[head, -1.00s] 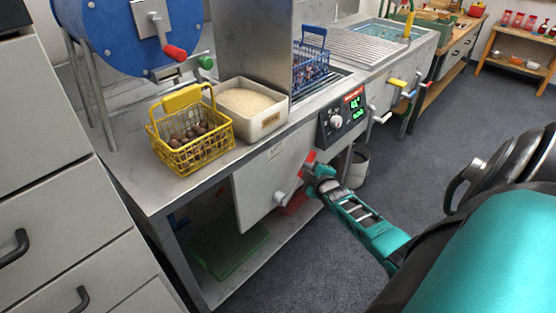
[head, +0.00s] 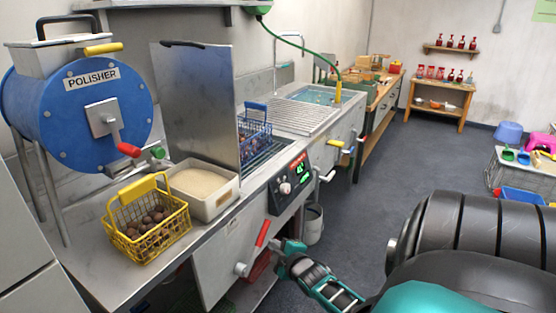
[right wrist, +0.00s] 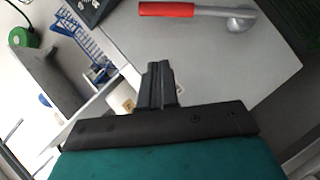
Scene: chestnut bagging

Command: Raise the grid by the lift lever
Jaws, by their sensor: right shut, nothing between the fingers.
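The lift lever has a red handle (head: 263,232) and a grey pivot knob (head: 240,269) on the white front panel under the counter. It slants up to the right. In the right wrist view its red grip (right wrist: 165,9) and silver arm lie beyond my fingertips. My right gripper (head: 279,244) is just right of the lever; its shut fingers (right wrist: 160,75) hold nothing and look apart from the grip. The dark slatted grid (head: 262,152) lies in the counter behind the control panel, partly hidden by the blue wire basket (head: 255,135). My left gripper is out of view.
The control panel (head: 290,187) with green digits sits above and right of the lever. A yellow basket of chestnuts (head: 146,222), a pale tray (head: 205,188) and the blue polisher (head: 80,105) stand left. A grey bucket (head: 313,224) hangs or stands right.

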